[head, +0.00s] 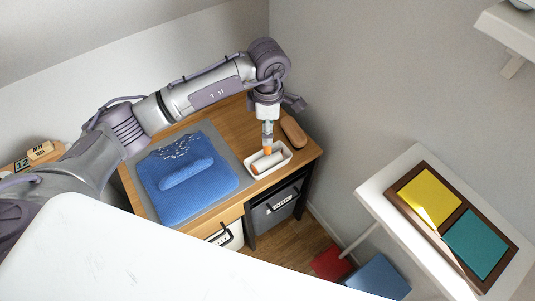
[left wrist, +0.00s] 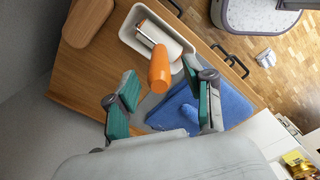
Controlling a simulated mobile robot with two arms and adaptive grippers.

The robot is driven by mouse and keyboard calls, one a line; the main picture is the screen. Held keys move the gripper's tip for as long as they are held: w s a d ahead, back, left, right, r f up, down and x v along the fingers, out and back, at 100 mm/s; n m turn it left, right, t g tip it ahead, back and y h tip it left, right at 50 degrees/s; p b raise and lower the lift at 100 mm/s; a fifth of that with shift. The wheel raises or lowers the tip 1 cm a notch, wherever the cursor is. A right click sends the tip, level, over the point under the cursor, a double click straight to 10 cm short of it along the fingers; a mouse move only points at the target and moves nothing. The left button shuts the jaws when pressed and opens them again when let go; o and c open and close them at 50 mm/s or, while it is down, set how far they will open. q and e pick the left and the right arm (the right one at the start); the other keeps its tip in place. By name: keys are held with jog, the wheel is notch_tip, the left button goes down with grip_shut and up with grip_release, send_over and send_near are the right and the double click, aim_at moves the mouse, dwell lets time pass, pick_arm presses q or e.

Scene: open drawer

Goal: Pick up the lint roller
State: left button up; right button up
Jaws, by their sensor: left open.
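The lint roller, with a white roll and an orange handle, lies in a small white tray (head: 286,163) on the wooden desk. In the left wrist view, its orange handle (left wrist: 160,68) points toward my left gripper and its roll rests in the tray (left wrist: 128,32). In the head view, the roll (head: 266,162) shows just below my left gripper (head: 268,140). In the left wrist view, my left gripper (left wrist: 160,82) is open, with its green-padded fingers spread on either side of the handle's end. I cannot tell whether they touch it. My right gripper is not in view.
A brown rounded case (head: 293,132) lies beside the tray. A blue folded garment (head: 178,200) lies on a grey mat (head: 222,152). A wall meets the desk's back. A white table with a framed panel (head: 433,203) stands at the right.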

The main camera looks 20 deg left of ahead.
aim_at(267, 149)
pick_arm(q)
jog(key=shift+a+f+p, duration=0.1)
jog(key=shift+f+p, duration=0.45)
jog(key=shift+f, duration=2.6)
grip_shut()
